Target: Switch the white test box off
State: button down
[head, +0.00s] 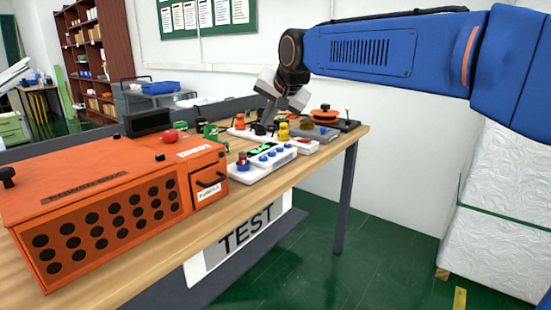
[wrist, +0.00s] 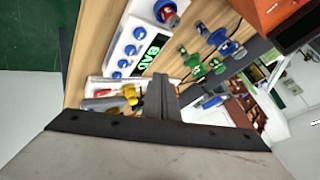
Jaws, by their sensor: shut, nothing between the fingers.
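The white test box (head: 275,163) lies on the wooden table, with a row of blue knobs, a green display and a red-and-blue piece on its near end. In the wrist view the white test box (wrist: 127,32) shows its display reading "BAD" and the red-and-blue piece at the top. My gripper (head: 268,124) is above the table, behind the box in the head view. In the wrist view my gripper (wrist: 164,80) is shut and empty, with its dark fingers together and apart from the box. I cannot tell the switch's position.
A large orange box (head: 105,195) fills the table's near left. A small white box with a red part (head: 305,146) sits beyond the test box, near yellow and orange pieces. Green and blue connectors (wrist: 210,55) lie beside the test box.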

jog(key=shift+w+a+r, duration=0.35)
jog(key=shift+w+a, duration=0.15)
send_over(265, 160)
jog(key=shift+f, duration=4.4)
jog(key=shift+f, duration=0.2)
jog(key=shift+f, duration=0.25)
jog(key=shift+f, duration=0.45)
jog(key=shift+r, duration=0.9)
